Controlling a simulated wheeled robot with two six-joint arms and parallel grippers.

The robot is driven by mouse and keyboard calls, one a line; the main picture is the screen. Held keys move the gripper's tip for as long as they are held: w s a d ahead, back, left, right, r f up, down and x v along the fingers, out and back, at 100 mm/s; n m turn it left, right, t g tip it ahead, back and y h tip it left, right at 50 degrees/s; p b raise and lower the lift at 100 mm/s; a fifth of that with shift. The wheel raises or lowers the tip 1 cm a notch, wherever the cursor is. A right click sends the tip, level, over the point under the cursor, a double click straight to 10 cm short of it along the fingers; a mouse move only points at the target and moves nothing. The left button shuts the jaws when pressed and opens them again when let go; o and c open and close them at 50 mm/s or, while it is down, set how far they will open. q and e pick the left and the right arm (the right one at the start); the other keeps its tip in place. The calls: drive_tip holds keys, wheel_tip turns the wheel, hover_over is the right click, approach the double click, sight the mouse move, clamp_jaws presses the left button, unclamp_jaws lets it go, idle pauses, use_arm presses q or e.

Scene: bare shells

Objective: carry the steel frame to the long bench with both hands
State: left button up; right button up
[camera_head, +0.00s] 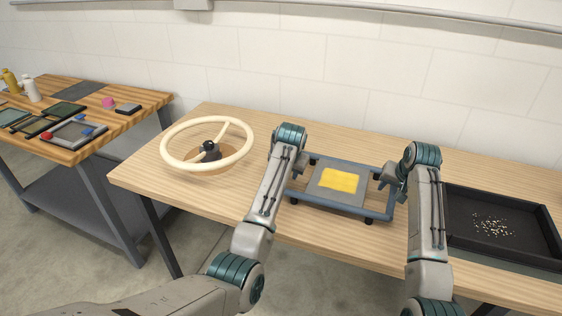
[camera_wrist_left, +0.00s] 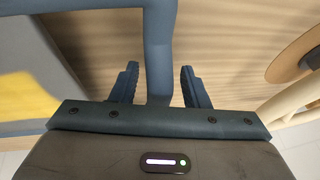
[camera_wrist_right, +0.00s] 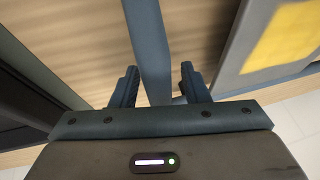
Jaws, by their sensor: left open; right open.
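The steel frame (camera_head: 332,204) is a blue-grey rectangle on short dark feet, with a grey plate and a yellow patch inside it. It stands on a pale wooden table. My left gripper (camera_head: 299,167) is at its left side, open. In the left wrist view a frame bar (camera_wrist_left: 158,45) runs between the spread fingers (camera_wrist_left: 158,88), with gaps on both sides. My right gripper (camera_head: 384,178) is at its right side, open. I cannot tell which table is the long bench.
A cream wheel (camera_head: 165,150) on a round base stands left of the frame. A black tray (camera_head: 516,209) with small pale bits is close at the right. A second wooden bench (camera_head: 150,98) with several panels and bottles stands at the left, across a floor gap.

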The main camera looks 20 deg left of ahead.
drive_tip(key=shift+s+r, duration=0.1)
drive_tip(key=shift+r, duration=0.15)
use_arm(q)
drive_tip(key=v, duration=1.2)
use_arm(e)
drive_tip(key=v, duration=1.1)
drive_tip(key=shift+s+r, duration=0.15)
